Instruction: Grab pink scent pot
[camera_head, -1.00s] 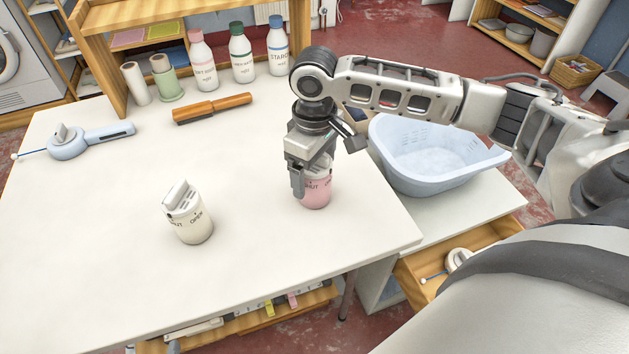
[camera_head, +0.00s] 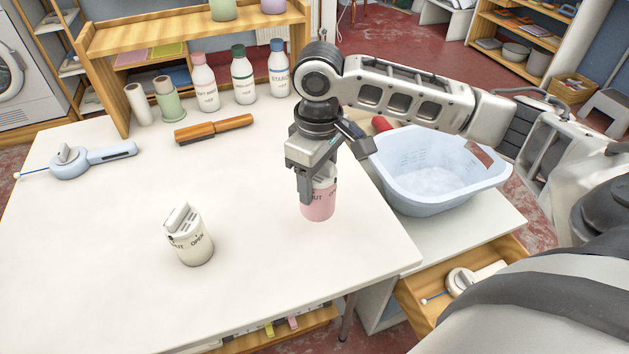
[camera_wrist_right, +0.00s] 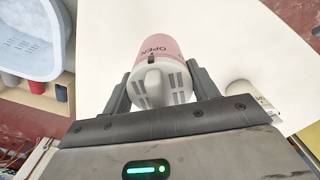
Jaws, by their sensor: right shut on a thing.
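The pink scent pot (camera_head: 318,207) has a pink body and a white slotted top. It is near the right part of the white table, upright; I cannot tell for sure whether its base touches the table. My right gripper (camera_head: 318,188) comes down from above and is shut on the pot's top. In the right wrist view the pot (camera_wrist_right: 160,48) sits between the two dark fingers of the gripper (camera_wrist_right: 160,92), with "OPEN" on its side. My left gripper is not in view.
A cream pot (camera_head: 190,240) stands left on the white table (camera_head: 110,240). A blue basin (camera_head: 435,195) sits right, beyond the table edge. Bottles (camera_head: 242,80), an orange-handled tool (camera_head: 213,129) and a light-blue device (camera_head: 75,160) are at the back. The front middle is clear.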

